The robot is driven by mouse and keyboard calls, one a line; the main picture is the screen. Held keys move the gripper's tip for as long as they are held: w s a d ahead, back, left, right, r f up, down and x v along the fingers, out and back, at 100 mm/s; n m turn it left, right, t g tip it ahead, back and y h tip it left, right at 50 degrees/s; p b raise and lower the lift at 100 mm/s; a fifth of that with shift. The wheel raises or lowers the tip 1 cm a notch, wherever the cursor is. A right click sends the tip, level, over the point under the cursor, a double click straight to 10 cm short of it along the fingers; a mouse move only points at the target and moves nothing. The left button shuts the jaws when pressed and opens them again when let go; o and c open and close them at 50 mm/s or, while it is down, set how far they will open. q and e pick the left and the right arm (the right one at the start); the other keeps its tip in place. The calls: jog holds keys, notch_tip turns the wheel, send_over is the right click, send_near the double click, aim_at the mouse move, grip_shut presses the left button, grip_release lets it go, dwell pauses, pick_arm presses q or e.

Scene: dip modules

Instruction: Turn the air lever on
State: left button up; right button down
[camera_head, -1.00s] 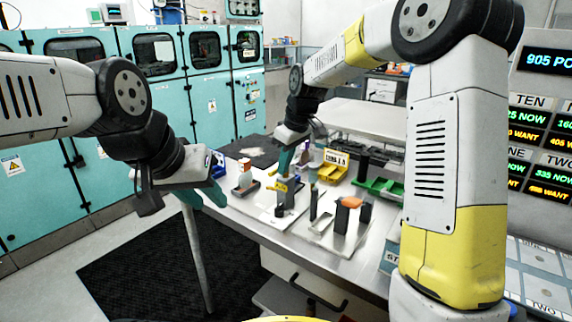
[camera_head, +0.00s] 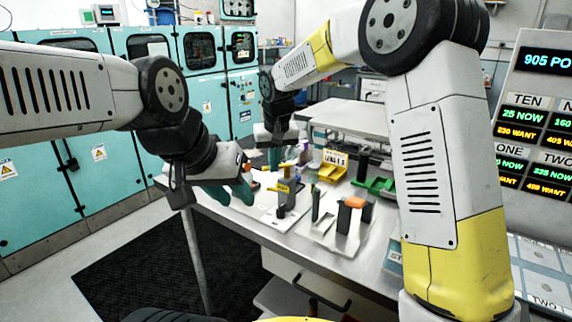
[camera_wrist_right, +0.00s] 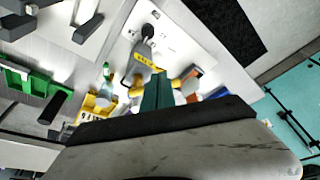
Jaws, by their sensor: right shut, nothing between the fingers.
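A small grey fixture with a yellow label (camera_head: 284,187) stands on a white board on the table. A yellow lever (camera_head: 287,165) shows just above it in the head view. I take this to be the air lever; the label is too small to read. In the right wrist view the fixture (camera_wrist_right: 145,56) is just beyond my fingertips, with yellow parts (camera_wrist_right: 136,84) beside them. My right gripper (camera_head: 275,160) is shut and empty, behind and left of the lever; its teal fingers (camera_wrist_right: 157,92) are together. My left gripper (camera_head: 236,197) hangs over the table's left edge, its fingers apart and empty.
Yellow bins (camera_head: 333,166) and green bins (camera_head: 374,185) stand behind and to the right. A tray with dark upright blocks and an orange-topped piece (camera_head: 355,202) is right of the fixture. Teal cabinets line the left wall.

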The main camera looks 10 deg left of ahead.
jog(key=m, duration=0.2)
jog(key=w+a+m+h, duration=0.1)
jog(key=m, duration=0.1)
jog(key=w+a+m+h, duration=0.1)
jog(key=m, duration=0.1)
jog(key=shift+w+m, duration=0.25)
jog(key=shift+m, duration=0.15)
jog(key=shift+w, duration=0.45)
dwell(0.3)
